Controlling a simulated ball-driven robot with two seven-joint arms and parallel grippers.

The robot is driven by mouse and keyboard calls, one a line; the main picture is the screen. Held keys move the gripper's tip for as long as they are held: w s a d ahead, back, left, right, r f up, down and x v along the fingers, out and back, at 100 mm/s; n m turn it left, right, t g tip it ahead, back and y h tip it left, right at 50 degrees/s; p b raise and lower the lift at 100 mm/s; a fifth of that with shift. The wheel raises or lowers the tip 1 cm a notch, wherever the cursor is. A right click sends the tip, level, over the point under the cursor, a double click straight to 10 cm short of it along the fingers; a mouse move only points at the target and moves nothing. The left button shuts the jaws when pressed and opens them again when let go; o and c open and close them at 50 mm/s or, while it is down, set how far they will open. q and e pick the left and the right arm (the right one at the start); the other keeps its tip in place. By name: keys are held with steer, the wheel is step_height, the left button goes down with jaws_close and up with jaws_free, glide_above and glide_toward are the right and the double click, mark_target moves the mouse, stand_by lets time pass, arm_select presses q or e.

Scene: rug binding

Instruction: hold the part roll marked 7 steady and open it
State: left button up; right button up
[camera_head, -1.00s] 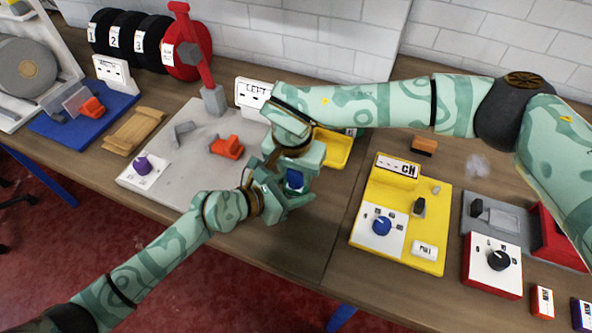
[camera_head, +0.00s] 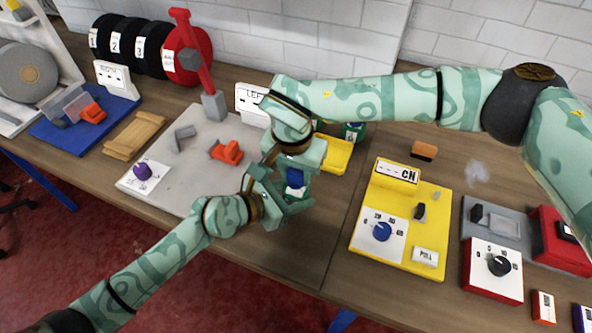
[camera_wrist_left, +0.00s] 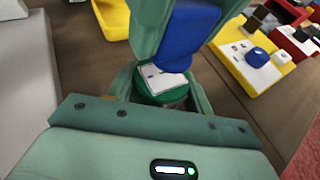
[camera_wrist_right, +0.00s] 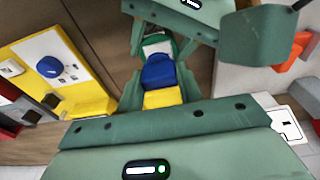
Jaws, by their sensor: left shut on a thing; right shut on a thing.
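My left gripper (camera_head: 292,193) is shut on the green lower body, above the front of the table. My right gripper (camera_head: 299,171) comes from above and is shut on the blue upper part. A yellow piece (camera_wrist_right: 163,98) shows between the right fingers in the right wrist view. The fingers hide much of the roll.
A grey slab (camera_head: 180,165) with an orange clamp (camera_head: 227,151) lies to the left. A yellow tray (camera_head: 337,155) is just behind the grippers. A yellow dial box (camera_head: 435,215) and a red-and-grey dial unit (camera_head: 493,270) stand to the right. Bare wood shows in front.

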mark_target(296, 171)
steer(key=shift+r, duration=2)
arm_select(q)
steer(key=o, duration=1.5)
steer(key=shift+c, duration=0.2)
